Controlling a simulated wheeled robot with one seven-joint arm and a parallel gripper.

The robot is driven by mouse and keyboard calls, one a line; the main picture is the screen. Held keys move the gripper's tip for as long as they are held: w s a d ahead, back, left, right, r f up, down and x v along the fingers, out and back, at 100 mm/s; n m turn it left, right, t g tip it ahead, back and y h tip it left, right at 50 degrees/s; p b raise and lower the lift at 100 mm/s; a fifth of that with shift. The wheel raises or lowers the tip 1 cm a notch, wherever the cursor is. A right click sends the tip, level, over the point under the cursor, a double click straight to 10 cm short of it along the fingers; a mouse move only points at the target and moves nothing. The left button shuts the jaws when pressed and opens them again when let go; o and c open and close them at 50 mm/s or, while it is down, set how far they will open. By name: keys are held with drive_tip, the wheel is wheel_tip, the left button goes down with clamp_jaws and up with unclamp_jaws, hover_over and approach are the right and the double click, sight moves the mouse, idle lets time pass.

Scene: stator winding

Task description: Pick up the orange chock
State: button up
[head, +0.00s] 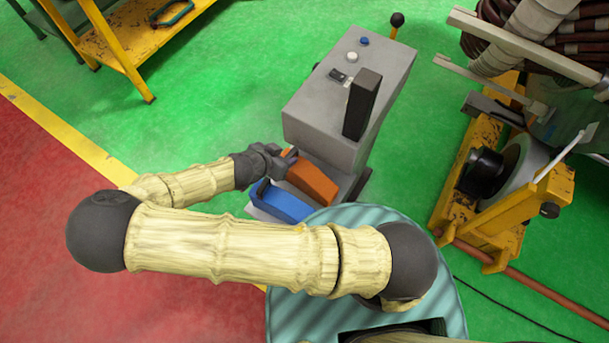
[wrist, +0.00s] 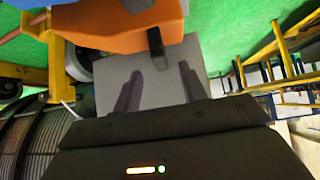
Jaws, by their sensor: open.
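The orange chock (head: 312,180) lies on the low grey shelf at the foot of the grey cabinet, beside the blue chock (head: 282,203). My gripper (head: 284,159) is at the left end of the orange chock, close to its dark handle; I cannot tell whether they touch. In the wrist view the orange chock (wrist: 120,27) fills the upper middle, with its dark handle (wrist: 156,45) hanging toward the space between my open fingers. My gripper (wrist: 160,72) shows there with nothing between its fingers. A strip of blue is at the top edge.
The grey control cabinet (head: 335,110) with buttons and a dark upright block stands just behind the chocks. A yellow-framed machine with a wheel (head: 495,190) is on the right. A yellow cart (head: 125,40) is at upper left. Green floor is clear left of the cabinet.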

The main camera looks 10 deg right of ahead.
sight(291, 154)
drive_tip(key=shift+p+x, duration=0.55)
drive_tip(key=shift+x, duration=2.05)
drive_tip(key=shift+a, duration=0.1)
drive_tip(key=shift+c, duration=0.2)
clamp_jaws()
